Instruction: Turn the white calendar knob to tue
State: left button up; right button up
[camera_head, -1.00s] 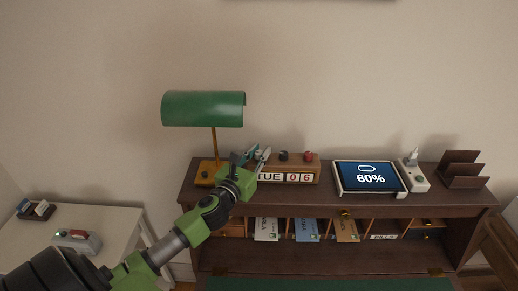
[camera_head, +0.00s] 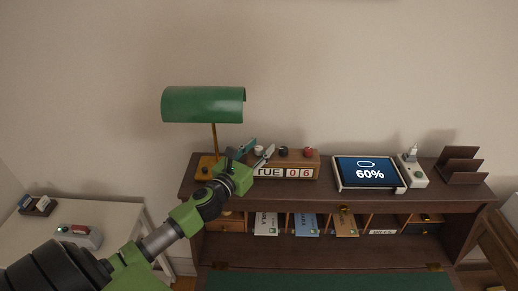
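The wooden desk calendar (camera_head: 312,164) stands on the desk's top shelf and reads TUE 06. Its white knob (camera_head: 259,151) shows on top at the left end, beside a black knob (camera_head: 283,152) and a red knob (camera_head: 308,152). My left gripper (camera_head: 258,151) is at the calendar's left end, fingers spread to either side of the white knob in this view. The fingers look open and apart from the knob, though contact is hard to tell. My gripper's body hides the calendar's left edge. My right gripper is not in view.
A green lamp (camera_head: 203,105) stands close behind my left wrist. A tablet (camera_head: 368,173) showing 60%, a white switch box (camera_head: 413,173) and a brown letter rack (camera_head: 459,165) stand to the right. A white side table (camera_head: 120,218) is at left.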

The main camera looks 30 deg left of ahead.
pick_arm(q)
jog(key=shift+s, duration=0.1)
jog(key=s, duration=1.2)
jog(key=shift+d, duration=0.25)
jog(key=shift+w, duration=0.1)
